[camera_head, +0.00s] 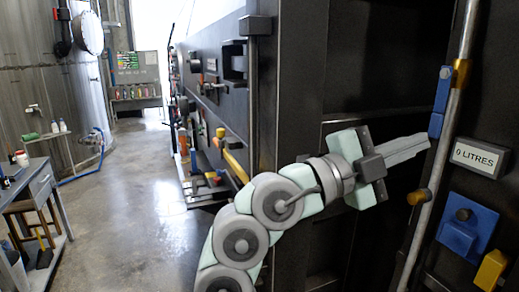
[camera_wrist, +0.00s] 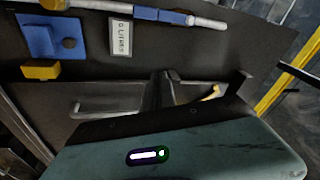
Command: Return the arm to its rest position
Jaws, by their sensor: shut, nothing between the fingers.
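My arm rises from the bottom of the head view and bends to the right. My gripper (camera_head: 426,141) is shut and empty, pointing right in front of the dark machine. Its tip appears close to a metal pipe (camera_head: 440,150) with blue and yellow fittings; I cannot tell whether they touch. In the wrist view the shut fingers (camera_wrist: 164,78) show dark below the same pipe (camera_wrist: 205,22).
A "0 LITRES" sign (camera_head: 479,157) and a blue block (camera_head: 465,226) are on the machine's right panel. A workbench (camera_head: 35,190) stands at the left. The concrete floor (camera_head: 135,190) between bench and machine is clear. A yellow rail (camera_wrist: 290,75) shows in the wrist view.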

